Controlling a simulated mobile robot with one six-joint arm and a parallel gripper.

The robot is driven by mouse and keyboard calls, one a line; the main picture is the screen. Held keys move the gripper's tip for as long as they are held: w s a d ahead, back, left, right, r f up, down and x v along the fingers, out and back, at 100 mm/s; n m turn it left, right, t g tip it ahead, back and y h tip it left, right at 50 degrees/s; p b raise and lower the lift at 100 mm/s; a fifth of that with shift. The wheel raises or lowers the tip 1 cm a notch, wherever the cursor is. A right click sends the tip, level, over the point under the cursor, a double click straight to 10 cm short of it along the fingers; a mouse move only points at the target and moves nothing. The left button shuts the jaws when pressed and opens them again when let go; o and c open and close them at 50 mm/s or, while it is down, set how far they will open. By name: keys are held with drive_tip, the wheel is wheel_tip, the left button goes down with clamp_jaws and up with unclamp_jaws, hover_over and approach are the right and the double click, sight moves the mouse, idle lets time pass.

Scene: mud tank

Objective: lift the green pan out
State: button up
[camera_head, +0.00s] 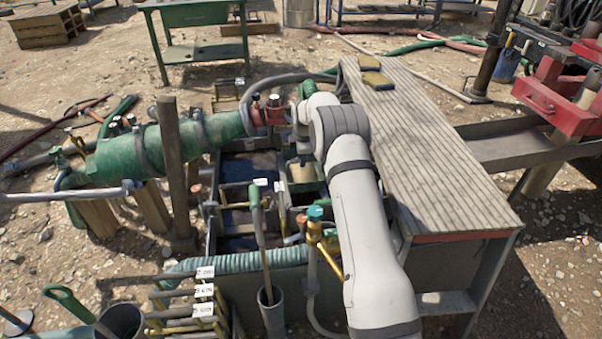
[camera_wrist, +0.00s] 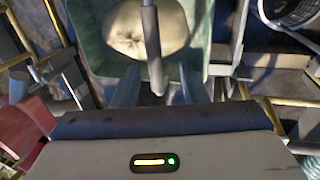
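The green pan (camera_wrist: 92,42) fills the upper middle of the wrist view, with a pale, rounded mound (camera_wrist: 125,32) in it. A grey bar-like handle (camera_wrist: 151,45) crosses over the pan and ends between my fingers. My gripper (camera_wrist: 159,78) has its two bluish fingers spread, one on each side of the handle, with gaps showing. Whether a finger touches the handle I cannot tell. In the head view my arm reaches into the tank and hides most of the gripper and pan; the pale contents (camera_head: 303,174) show beside my wrist.
A slatted wooden walkway (camera_head: 425,140) runs close along the right of my arm. A green pipe (camera_head: 170,148) and upright post (camera_head: 172,165) stand left. Yellow rails (camera_wrist: 285,101) flank the pan.

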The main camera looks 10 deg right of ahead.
drive_tip(key=x, duration=0.1)
drive_tip(key=b+x, duration=0.1)
drive_tip(key=x, duration=0.2)
drive_tip(key=shift+w+d+f, duration=0.2)
drive_tip(key=shift+w+d, duration=0.1)
drive_tip(key=shift+w, duration=0.1)
clamp_jaws()
idle(1.0)
drive_tip(key=shift+r, duration=0.15)
